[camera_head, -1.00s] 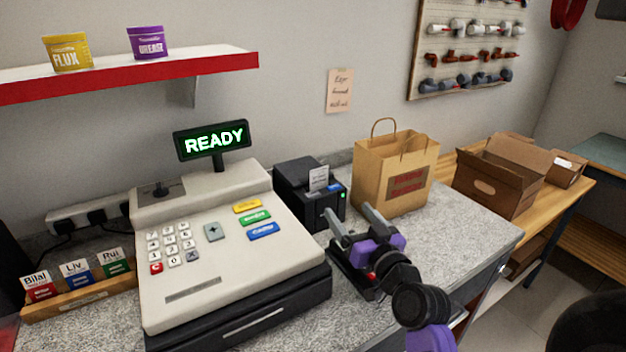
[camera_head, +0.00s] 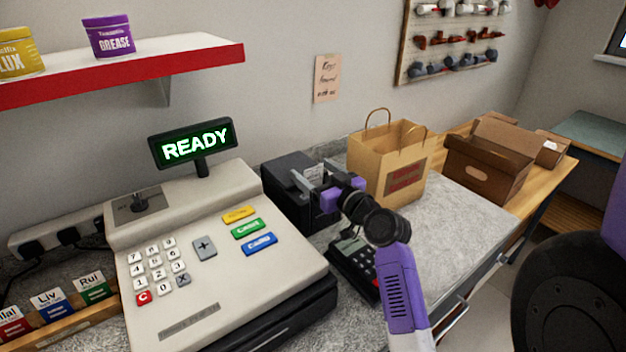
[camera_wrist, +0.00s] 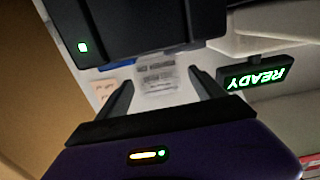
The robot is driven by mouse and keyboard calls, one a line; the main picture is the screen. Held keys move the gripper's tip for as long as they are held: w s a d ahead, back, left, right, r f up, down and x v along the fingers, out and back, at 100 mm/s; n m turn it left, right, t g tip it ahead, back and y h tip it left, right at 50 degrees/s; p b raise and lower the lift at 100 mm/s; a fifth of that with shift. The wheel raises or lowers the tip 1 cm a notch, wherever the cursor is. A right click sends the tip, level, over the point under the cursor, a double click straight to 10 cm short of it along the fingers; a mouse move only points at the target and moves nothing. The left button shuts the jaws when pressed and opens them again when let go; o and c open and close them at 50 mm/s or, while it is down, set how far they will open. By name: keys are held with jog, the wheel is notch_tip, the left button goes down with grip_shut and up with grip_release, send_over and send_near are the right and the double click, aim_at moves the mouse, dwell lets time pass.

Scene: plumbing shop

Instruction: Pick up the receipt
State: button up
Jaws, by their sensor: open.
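The receipt (camera_wrist: 157,72) is a small pale slip with printed lines, sticking out of the black receipt printer (camera_head: 283,183). In the wrist view it shows between my two fingers, with clear gaps on both sides. My gripper (camera_wrist: 163,90) is open, and its dark fingers reach toward the slip. In the head view my gripper (camera_head: 307,182) is at the printer's front and top, and it hides most of the slip. I cannot tell from the head view how deep the slip sits between the fingers.
The cash register (camera_head: 205,265) with its READY display (camera_head: 192,144) stands left of the printer. A paper bag (camera_head: 385,165) stands close on the right. A card terminal (camera_head: 354,262) lies below my arm.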

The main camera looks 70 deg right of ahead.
jog(key=shift+p+x, duration=0.35)
jog(key=shift+x, duration=1.25)
jog(key=c, duration=1.4)
